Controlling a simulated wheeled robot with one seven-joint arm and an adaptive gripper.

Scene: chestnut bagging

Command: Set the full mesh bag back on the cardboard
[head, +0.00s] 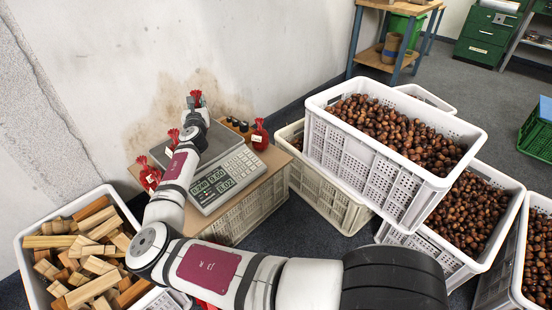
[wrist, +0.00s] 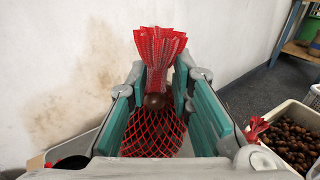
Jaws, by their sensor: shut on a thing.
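My gripper (wrist: 156,100) is shut on the gathered neck of a full red mesh bag (wrist: 150,135), with its teal pads on both sides. The flared top of the bag stands above the jaws, and dark chestnuts show through the net below. In the head view only the red top (head: 196,96) shows above my gripper (head: 195,108); the body is hidden, so I cannot tell whether it touches anything. The brown cardboard (head: 262,188) lies on a white crate, under the scale (head: 222,183). Other red bags stand at its left (head: 150,178) and right (head: 259,136).
Small dark jars (head: 236,124) stand behind the scale. Another bit of red (head: 173,134) shows left of my wrist. Crates of chestnuts (head: 395,130) are stacked at right, and a crate of wood blocks (head: 85,255) is at left. The wall is close behind.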

